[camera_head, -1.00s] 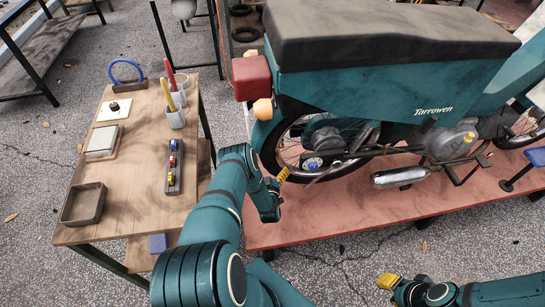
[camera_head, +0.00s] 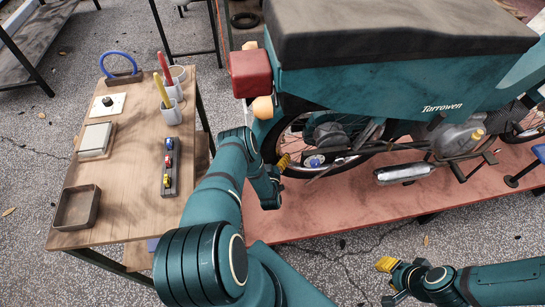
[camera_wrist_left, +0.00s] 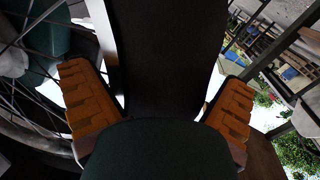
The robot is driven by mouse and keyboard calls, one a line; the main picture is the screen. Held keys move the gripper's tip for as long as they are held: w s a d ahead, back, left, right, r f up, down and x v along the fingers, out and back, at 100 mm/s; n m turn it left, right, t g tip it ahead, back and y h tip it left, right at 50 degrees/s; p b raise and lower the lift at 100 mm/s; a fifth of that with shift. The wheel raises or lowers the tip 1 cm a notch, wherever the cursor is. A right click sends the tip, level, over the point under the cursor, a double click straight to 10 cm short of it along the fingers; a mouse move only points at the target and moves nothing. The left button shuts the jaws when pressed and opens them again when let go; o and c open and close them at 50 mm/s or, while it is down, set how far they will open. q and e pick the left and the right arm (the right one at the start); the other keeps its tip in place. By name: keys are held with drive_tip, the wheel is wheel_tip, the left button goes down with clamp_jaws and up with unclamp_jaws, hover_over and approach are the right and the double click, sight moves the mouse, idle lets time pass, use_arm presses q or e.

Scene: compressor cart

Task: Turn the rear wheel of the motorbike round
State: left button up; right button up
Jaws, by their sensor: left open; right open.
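The teal motorbike (camera_head: 400,75) stands on a red platform (camera_head: 340,212). Its rear wheel (camera_head: 288,160) shows below the teal bodywork, with spokes and a hub; its upper part is hidden by the bodywork. My left gripper (camera_head: 283,163) is at the lower left part of this wheel, its yellow fingertips close to the spokes; I cannot tell if they touch. In the left wrist view the orange finger pads stand apart, open (camera_wrist_left: 160,105), and wheel spokes (camera_wrist_left: 25,85) show at the left. My right gripper (camera_head: 386,270) is open and empty, below the platform's front edge.

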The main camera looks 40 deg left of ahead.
sight(268, 145)
use_arm(q)
drive_tip(key=c, duration=1.1)
drive_tip(key=r+m+p, duration=0.1)
drive_tip(key=r+p, duration=0.1)
drive_tip(key=a+r+m+p, duration=0.1)
drive_tip(key=r+p, duration=0.1)
drive_tip(key=r, duration=0.1)
drive_tip(key=s+r+m+p, duration=0.1)
drive_tip(key=r+p, duration=0.2)
drive_tip(key=shift+a+r+g, duration=0.1)
drive_tip(key=shift+a+g, duration=0.15)
drive_tip(key=shift+g, duration=0.05)
drive_tip(key=shift+c, duration=0.2)
drive_tip(key=shift+r+m+p, duration=0.4)
drive_tip(key=shift+r+p, duration=0.1)
drive_tip(key=shift+r, duration=0.15)
drive_tip(key=shift+s, duration=0.1)
drive_tip(key=o, duration=1)
drive_tip(key=shift+o, duration=0.7)
drive_tip(key=shift+a+f, duration=0.1)
drive_tip(key=shift+f, duration=0.1)
drive_tip(key=shift+s+d, duration=0.1)
drive_tip(key=shift+d, duration=0.25)
drive_tip(key=v, duration=1.1)
drive_tip(key=shift+s+r, duration=0.2)
drive_tip(key=shift+s, duration=0.15)
